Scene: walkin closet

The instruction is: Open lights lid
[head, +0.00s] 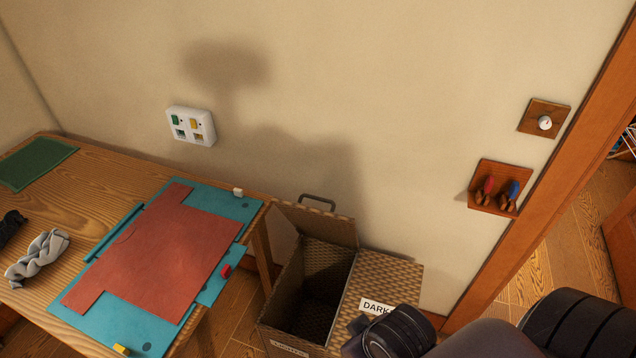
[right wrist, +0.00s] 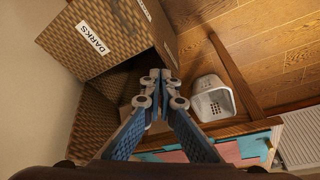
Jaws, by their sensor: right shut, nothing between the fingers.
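A woven brown hamper (head: 338,292) stands on the floor against the wall, right of the table. Its left compartment is open and its inside looks dark. That compartment's lid (head: 318,225) stands raised near the wall, with a metal handle at its top edge. A partly visible label (head: 290,348) is on the front below the opening. The right compartment's lid, labelled DARKS (head: 377,306), is shut. My right gripper (right wrist: 158,76) is shut and empty near the open compartment in the right wrist view; my arm hides its fingers in the head view. My left gripper is not in view.
A wooden table (head: 110,160) with a teal board (head: 85,290) and red cloth (head: 160,255) stands at left. A white basket (right wrist: 213,100) is on the floor beside the hamper.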

